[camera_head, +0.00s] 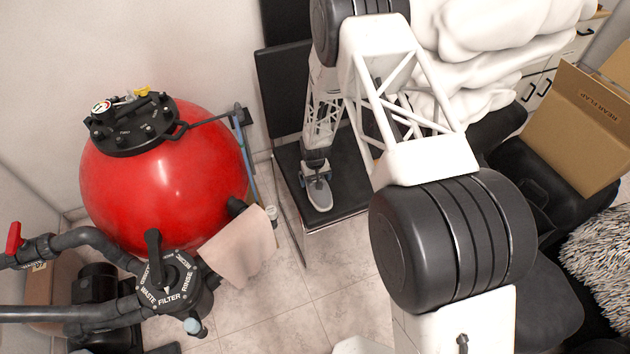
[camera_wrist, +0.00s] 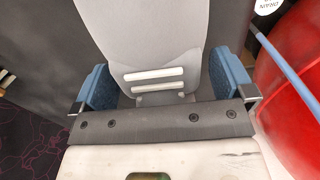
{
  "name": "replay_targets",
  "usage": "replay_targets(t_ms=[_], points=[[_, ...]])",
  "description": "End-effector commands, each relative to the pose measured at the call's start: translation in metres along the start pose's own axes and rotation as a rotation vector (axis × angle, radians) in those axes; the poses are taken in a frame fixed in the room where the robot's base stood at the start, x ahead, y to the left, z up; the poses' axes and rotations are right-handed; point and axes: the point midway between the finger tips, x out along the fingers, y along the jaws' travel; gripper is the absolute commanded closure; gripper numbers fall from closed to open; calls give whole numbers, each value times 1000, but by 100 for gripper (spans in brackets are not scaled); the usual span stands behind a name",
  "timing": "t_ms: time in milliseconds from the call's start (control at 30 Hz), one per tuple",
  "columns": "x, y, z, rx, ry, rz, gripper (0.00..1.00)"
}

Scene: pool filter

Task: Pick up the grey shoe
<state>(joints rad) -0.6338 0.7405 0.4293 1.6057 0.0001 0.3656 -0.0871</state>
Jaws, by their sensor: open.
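The grey shoe (camera_head: 319,192) lies on a black flat surface (camera_head: 345,178), its rounded end toward the front in the head view. In the wrist view the shoe (camera_wrist: 150,38) fills the upper middle, with two pale bars across it. My gripper (camera_head: 316,175) is over the shoe's far part. In the wrist view my gripper (camera_wrist: 164,84) is open, with one blue finger on each side of the shoe. Small gaps show between fingers and shoe; I cannot tell the finger depth. My gripper hides the shoe's far end in the head view.
A red ball-shaped filter tank (camera_head: 160,190) stands left of the black surface, with a blue pole (camera_head: 246,160) and a pinkish cloth (camera_head: 237,247) at its right side. An open cardboard box (camera_head: 578,125) is at the right. Tiled floor (camera_head: 300,315) is open in front.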

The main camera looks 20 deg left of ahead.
Motion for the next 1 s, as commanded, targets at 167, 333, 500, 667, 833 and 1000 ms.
replay_targets(t_ms=[167, 333, 500, 667, 833, 1000], points=[[6, 0, 0, 0, -1, 0, 0], [6, 0, 0, 0, -1, 0, 0], [6, 0, 0, 0, -1, 0, 0], [6, 0, 0, 0, 0, 0, 0], [6, 0, 0, 0, 0, 0, 21], [6, 0, 0, 0, 0, 0, 48]])
